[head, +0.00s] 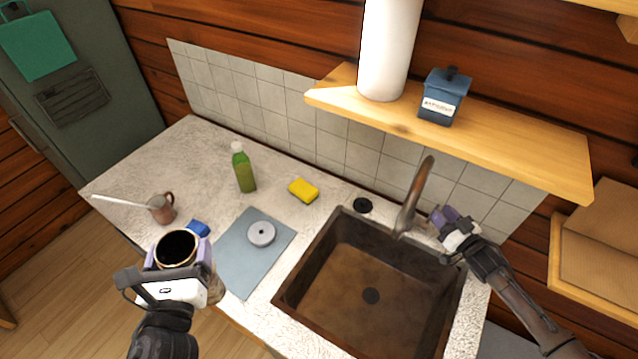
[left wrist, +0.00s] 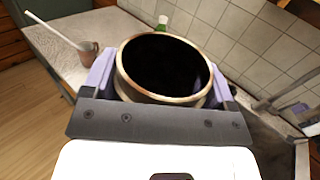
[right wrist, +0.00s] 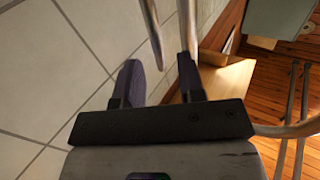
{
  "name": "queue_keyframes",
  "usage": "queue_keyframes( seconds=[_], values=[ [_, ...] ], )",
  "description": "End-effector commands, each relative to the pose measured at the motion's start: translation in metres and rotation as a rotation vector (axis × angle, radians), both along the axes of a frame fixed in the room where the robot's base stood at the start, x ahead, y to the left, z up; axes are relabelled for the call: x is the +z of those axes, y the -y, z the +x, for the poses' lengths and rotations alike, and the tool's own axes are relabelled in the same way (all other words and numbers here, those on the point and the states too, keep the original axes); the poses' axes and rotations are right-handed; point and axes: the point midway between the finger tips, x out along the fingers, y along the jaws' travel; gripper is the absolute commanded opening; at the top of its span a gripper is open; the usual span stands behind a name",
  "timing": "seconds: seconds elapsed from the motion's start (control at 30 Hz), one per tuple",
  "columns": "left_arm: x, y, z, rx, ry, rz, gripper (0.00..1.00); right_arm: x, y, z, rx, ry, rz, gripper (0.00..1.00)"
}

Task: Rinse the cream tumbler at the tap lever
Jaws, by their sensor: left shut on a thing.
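The cream tumbler (head: 177,250), with a pale rim and dark inside, is upright in my left gripper (head: 180,268), at the counter's front edge left of the sink. The left wrist view shows the tumbler (left wrist: 163,72) between the lilac fingers. The brown metal tap (head: 412,198) stands behind the sink. My right gripper (head: 442,217) is just right of the tap, fingers apart and holding nothing that I can see. In the right wrist view a thin metal rod (right wrist: 152,35) shows beyond the finger gap; I cannot tell whether it is the lever or whether it is touched.
The brown sink (head: 371,262) is empty, with a dark drain. A grey mat (head: 245,268) with a round grey object (head: 262,233) lies left of it. A wooden shelf (head: 500,149) overhangs the tap.

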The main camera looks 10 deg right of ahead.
Motion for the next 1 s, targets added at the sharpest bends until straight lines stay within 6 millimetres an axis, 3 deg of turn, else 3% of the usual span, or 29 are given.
queue_keyframes(
  seconds=[0.3, 0.73, 1.0],
  values=[
    [-0.001, 0.0, 0.0, 0.0, 0.002, 0.0, 0.26, 0.0, -0.008, 0.025, 0.0, 0.001, 0.0, 0.36],
    [-0.001, 0.0, 0.0, 0.0, 0.002, 0.0, 0.26, 0.0, -0.009, 0.029, 0.0, -0.001, 0.0, 0.36],
    [-0.001, 0.0, 0.0, 0.0, 0.002, 0.0, 0.26, 0.0, -0.009, 0.029, 0.0, -0.001, 0.0, 0.1]
  ],
)
